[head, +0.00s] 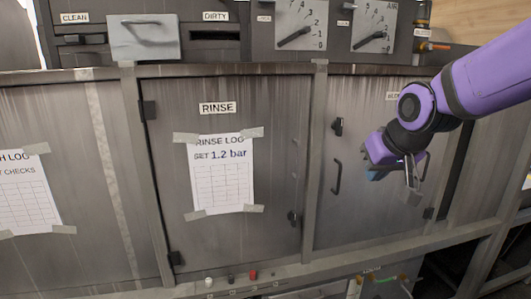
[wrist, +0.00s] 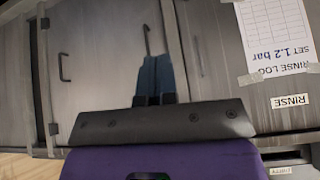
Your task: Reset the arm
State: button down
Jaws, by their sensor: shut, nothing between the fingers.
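My gripper (head: 378,174) hangs at the end of my purple arm, in front of the grey door (head: 350,220) on the right in the head view. In the wrist view the two blue fingers of my gripper (wrist: 155,75) are together with nothing between them. The fingers point toward that door and its handles, and I cannot tell how far off the door is. The wrist view shows the scene upside down. Part of the door's label is hidden behind my arm.
The RINSE door (head: 270,190) is shut and bears a paper log (head: 220,172) reading "SET 1.2 bar". Two dials (head: 300,25) (head: 374,27) sit above. A vertical handle (head: 337,177) stands out from the right door. Small knobs (head: 252,275) line the lower rail.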

jog(key=s+d+r, duration=0.1)
jog(key=s+d, duration=0.1)
jog(key=s, duration=0.4)
jog(key=s+d+r+m+g+h, duration=0.1)
jog(key=s+d, duration=0.2)
jog(key=s, duration=0.4)
jog(key=s+d+r, duration=0.1)
jog(key=s+d, duration=0.2)
jog(key=s, duration=0.4)
jog(key=shift+s, duration=0.25)
dwell(0.6)
